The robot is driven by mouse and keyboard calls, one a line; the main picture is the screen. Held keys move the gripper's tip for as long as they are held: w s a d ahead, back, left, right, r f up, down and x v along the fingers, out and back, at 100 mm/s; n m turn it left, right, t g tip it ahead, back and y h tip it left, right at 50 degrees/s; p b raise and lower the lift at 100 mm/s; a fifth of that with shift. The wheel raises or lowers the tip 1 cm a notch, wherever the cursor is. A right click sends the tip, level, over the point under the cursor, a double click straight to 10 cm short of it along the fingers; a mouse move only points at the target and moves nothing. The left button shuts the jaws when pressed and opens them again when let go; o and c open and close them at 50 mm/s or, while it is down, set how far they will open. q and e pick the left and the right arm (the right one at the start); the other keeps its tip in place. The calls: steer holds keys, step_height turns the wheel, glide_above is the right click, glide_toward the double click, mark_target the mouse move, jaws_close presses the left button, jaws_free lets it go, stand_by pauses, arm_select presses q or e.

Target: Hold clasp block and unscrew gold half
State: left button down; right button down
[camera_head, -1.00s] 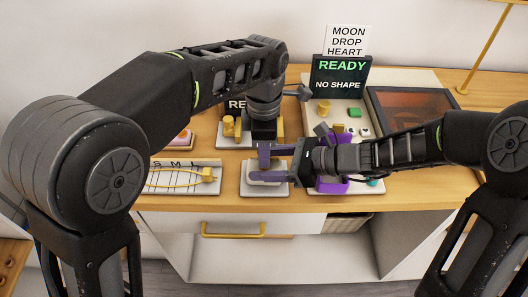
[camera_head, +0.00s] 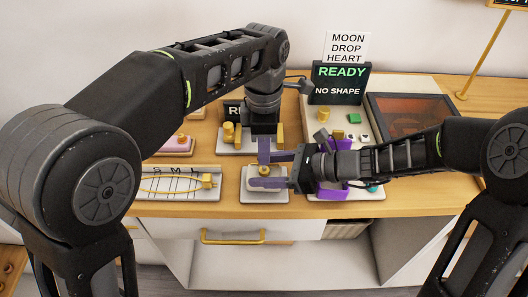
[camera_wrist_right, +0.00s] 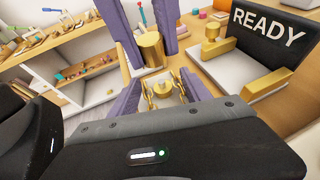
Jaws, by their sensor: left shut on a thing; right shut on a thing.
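The clasp block (camera_wrist_right: 165,92) shows gold fittings between the purple fingers of my right gripper (camera_wrist_right: 160,92), which is shut on it. In the head view my right gripper (camera_head: 268,183) reaches in from the right, low over a white pad. My left gripper (camera_head: 264,160) comes down from above, its purple fingers shut on the gold half (camera_wrist_right: 152,48), a short gold cylinder. The gold half also shows in the head view (camera_head: 264,170). In the wrist view it appears apart from the block's fittings. The fingers hide much of the block.
The white pad (camera_head: 246,194) lies at the counter's front edge. A lettered board with a gold chain (camera_head: 180,184) is to its left. A stand with gold posts (camera_head: 228,132) is behind. A sign (camera_head: 341,82) reads READY, NO SHAPE. A dark panel (camera_head: 412,115) is at right.

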arm_select(q)
step_height(320, 180, up, 2)
arm_select(e)
steer(key=shift+d+f, duration=0.1)
steer(key=shift+f, duration=0.15)
steer(key=c, duration=0.8)
jaws_free()
steer(key=o, duration=0.4)
steer(key=shift+r, duration=0.15)
arm_select(q)
steer(key=shift+f, duration=0.2)
arm_select(e)
step_height(320, 180, up, 5)
glide_above(326, 190)
steer(key=w+a, duration=0.2)
steer(key=a, duration=0.1)
steer(key=shift+a+f, duration=0.1)
steer(key=shift+f, duration=0.1)
